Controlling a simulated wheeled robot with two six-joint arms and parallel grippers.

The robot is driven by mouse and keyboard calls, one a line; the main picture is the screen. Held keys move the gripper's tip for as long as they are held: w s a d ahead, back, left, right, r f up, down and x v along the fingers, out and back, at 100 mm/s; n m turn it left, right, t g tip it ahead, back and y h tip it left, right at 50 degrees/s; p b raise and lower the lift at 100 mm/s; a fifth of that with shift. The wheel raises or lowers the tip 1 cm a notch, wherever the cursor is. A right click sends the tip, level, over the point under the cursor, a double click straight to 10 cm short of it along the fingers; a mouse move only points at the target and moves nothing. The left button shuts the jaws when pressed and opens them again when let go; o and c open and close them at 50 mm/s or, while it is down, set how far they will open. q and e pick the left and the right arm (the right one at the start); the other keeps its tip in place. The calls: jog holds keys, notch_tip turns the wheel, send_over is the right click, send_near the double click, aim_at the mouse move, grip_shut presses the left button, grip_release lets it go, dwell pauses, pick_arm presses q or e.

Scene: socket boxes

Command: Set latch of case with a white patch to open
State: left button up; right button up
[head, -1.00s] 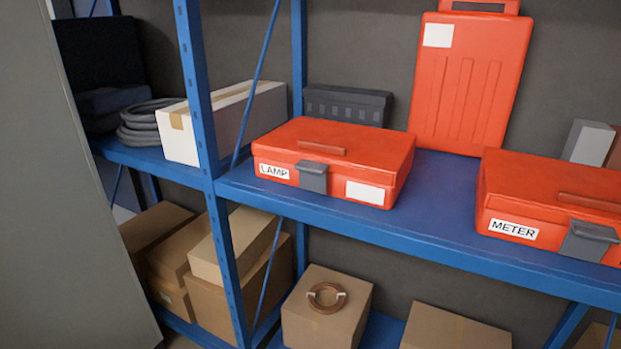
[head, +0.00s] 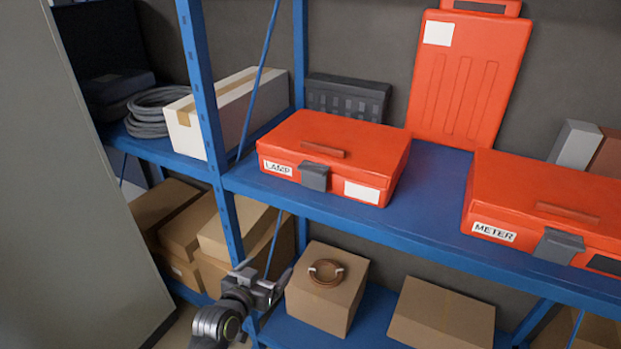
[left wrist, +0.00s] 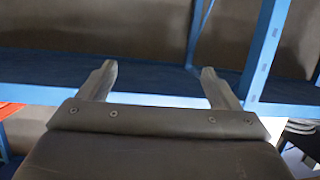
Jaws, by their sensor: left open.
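The red case labelled LAMP (head: 335,145) lies on the blue shelf and has a white patch (head: 362,192) on its front right. Its grey latch (head: 314,176) is at the front, beside the label; I cannot tell its setting for sure. The red case labelled METER (head: 545,195) lies to the right, with a grey latch (head: 558,245) and a dark patch (head: 604,264). My left gripper (head: 272,282) is open and empty, below and left of the LAMP case, apart from it. Its two spread fingers show in the left wrist view (left wrist: 160,78). My right gripper is out of view.
The blue shelf edge (head: 420,236) runs between my left gripper and the cases. A blue upright (head: 212,120) stands left of the LAMP case. A taller red case (head: 468,80) stands upright behind. Cardboard boxes (head: 328,302) fill the lower shelf. A grey panel (head: 70,200) is at the left.

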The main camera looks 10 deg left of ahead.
aim_at(310, 169)
pick_arm(q)
notch_tip(310, 169, up, 19)
jog(key=d+m+t+h+p, duration=0.2)
jog(key=d+t, duration=0.1)
jog(key=p+x, duration=0.4)
jog(key=x, duration=1.1)
jog(key=shift+w+d, duration=0.25)
jog(key=shift+w, duration=0.45)
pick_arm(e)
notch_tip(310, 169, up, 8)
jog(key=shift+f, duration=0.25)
pick_arm(q)
jog(key=shift+c, duration=0.2)
jog(key=c, duration=0.9)
jog(key=shift+f, duration=0.15)
jog(key=shift+c, duration=0.2)
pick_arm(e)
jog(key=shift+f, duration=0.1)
